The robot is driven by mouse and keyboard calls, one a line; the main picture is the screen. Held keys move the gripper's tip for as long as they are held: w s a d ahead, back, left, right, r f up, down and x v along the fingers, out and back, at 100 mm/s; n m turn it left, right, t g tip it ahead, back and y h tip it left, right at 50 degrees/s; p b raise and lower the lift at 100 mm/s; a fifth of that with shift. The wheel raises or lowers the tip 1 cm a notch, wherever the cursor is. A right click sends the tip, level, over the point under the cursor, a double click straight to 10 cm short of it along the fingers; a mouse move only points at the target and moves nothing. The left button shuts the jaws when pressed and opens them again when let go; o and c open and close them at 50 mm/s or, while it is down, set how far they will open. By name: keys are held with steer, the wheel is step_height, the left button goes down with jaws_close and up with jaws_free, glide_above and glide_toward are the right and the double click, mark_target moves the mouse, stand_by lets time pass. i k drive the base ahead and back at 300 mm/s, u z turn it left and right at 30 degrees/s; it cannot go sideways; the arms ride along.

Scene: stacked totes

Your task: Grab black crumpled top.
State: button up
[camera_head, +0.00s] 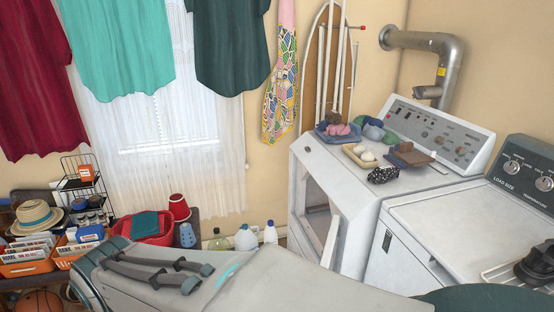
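A black crumpled cloth with pale specks (383,174), which looks like the black top, lies near the front edge of the white dryer's top. It sits just in front of a brown folded item (410,155) and a tan tray (366,157) with pale rounded things. A large pale grey part of my own body fills the bottom foreground. My gripper's fingers do not show, so its place relative to the cloth cannot be seen.
The dryer (345,186) has its front door (331,240) hanging open. Small bundles in a blue tray (338,133) stand behind the cloth. A washer (470,230) stands at right.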

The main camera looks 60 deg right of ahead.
mark_target(381, 174)
steer(key=i, duration=2.15)
steer(key=z, duration=4)
steer(key=i, duration=1.65)
